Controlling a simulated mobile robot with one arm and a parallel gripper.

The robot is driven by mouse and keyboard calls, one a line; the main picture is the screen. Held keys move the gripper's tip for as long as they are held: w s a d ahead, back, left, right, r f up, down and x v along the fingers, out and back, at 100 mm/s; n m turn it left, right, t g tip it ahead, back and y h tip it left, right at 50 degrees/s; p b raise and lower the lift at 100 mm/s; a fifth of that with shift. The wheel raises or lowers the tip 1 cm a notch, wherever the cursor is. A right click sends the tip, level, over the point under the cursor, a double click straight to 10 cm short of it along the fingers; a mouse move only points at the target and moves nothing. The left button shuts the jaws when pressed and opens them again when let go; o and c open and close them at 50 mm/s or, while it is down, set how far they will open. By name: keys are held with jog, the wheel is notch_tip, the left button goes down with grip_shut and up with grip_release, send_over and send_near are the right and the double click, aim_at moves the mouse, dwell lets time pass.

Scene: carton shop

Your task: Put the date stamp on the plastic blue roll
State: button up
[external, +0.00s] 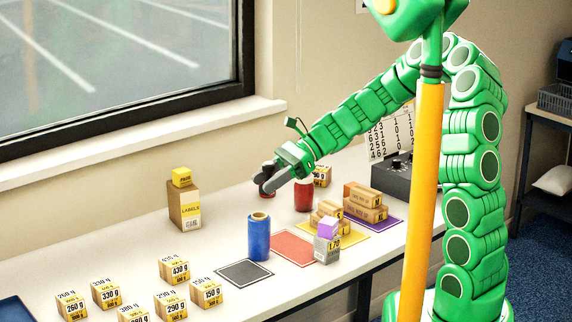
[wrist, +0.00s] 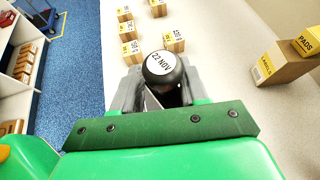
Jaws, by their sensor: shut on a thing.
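The date stamp (wrist: 162,66) is dark and round, with a white top reading "22 NOV" in the wrist view. My gripper (external: 268,185) is shut on it; the stamp (external: 267,172) also shows in the external view at the fingertips, partly covered by them. The blue plastic roll (external: 258,238) stands upright on the counter, nearer the camera than my gripper and lower in the picture. Nothing is on top of the roll. I cannot see the roll in the wrist view.
A red roll (external: 304,196) stands right of my gripper. A labels carton (external: 184,208) with a yellow box (external: 181,177) on top stands left. Several weight-marked boxes (external: 173,271) sit at the front. Stacked cartons (external: 364,203) and a grey-purple stack (external: 327,245) stand right. A black mat (external: 244,273) is bare.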

send_over(259, 216)
jog(key=shift+a+f, duration=0.1)
jog(key=shift+f, duration=3.45)
jog(key=shift+f, duration=0.1)
jog(key=o, duration=1.2)
jog(key=shift+o, duration=0.2)
jog(key=v, duration=1.2)
jog(key=shift+s, duration=0.1)
